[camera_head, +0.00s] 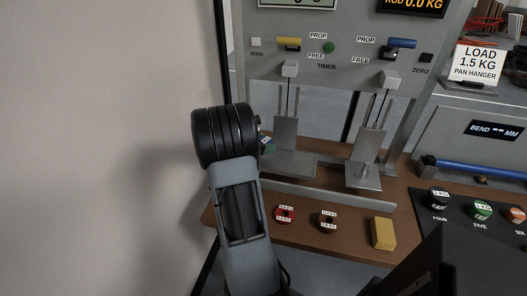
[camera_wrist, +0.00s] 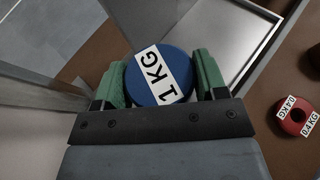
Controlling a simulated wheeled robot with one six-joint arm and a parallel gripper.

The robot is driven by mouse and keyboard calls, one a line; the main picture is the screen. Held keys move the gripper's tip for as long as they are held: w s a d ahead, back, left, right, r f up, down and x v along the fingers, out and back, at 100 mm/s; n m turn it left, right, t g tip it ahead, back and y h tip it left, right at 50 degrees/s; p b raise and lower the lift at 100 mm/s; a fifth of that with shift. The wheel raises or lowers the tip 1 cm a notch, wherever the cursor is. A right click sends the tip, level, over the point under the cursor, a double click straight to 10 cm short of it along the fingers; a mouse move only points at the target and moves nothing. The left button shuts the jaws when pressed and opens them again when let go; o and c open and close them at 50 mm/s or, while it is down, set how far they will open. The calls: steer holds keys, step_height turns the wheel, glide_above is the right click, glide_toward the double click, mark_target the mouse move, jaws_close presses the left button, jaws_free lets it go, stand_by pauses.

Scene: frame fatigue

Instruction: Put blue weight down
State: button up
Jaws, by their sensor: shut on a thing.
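The blue weight (camera_wrist: 182,63), a round disc with a white "1 KG" label, is between the green fingers of my gripper (camera_wrist: 162,68) in the wrist view. The fingers are shut on its two sides. In the head view my arm hides most of the gripper; a small bit of green and blue shows beside the wrist, at the left edge of the left metal pan (camera_head: 297,166). A grey metal plate (camera_wrist: 228,22) lies just beyond the weight in the wrist view. I cannot tell whether the weight touches anything below.
The right pan (camera_head: 363,177) carries a small metal peg. A black mat with several weights lies at right. A grey rail (camera_head: 320,197) runs before the pans.

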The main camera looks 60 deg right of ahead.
steer(key=shift+w+d+f, duration=0.15)
steer(key=shift+w+f, duration=0.1)
steer(key=shift+f, duration=1.45)
steer(key=shift+f, duration=0.2)
steer(key=o, duration=1.6)
steer(key=shift+w+a+r, duration=0.1)
steer(key=shift+a+r, duration=0.1)
steer(key=shift+a, duration=0.05)
steer(key=v, duration=1.2)
steer(key=s+a+m+t+y, duration=0.2)
steer(key=a+m+t+y, duration=0.1)
steer(key=a, duration=0.8)
steer(key=s+a+r+m+t+y, duration=0.1)
steer(key=a+m+y, duration=0.4)
steer(key=a, duration=0.5)
steer(key=s+a+r+m+t+y, duration=0.1)
steer(key=s+a+m+t+y, duration=0.2)
steer(key=a, duration=0.8)
steer(key=shift+a+m+t+y, duration=0.3)
steer(key=shift+m+t+y, duration=0.3)
steer(key=shift+m+t, duration=0.35)
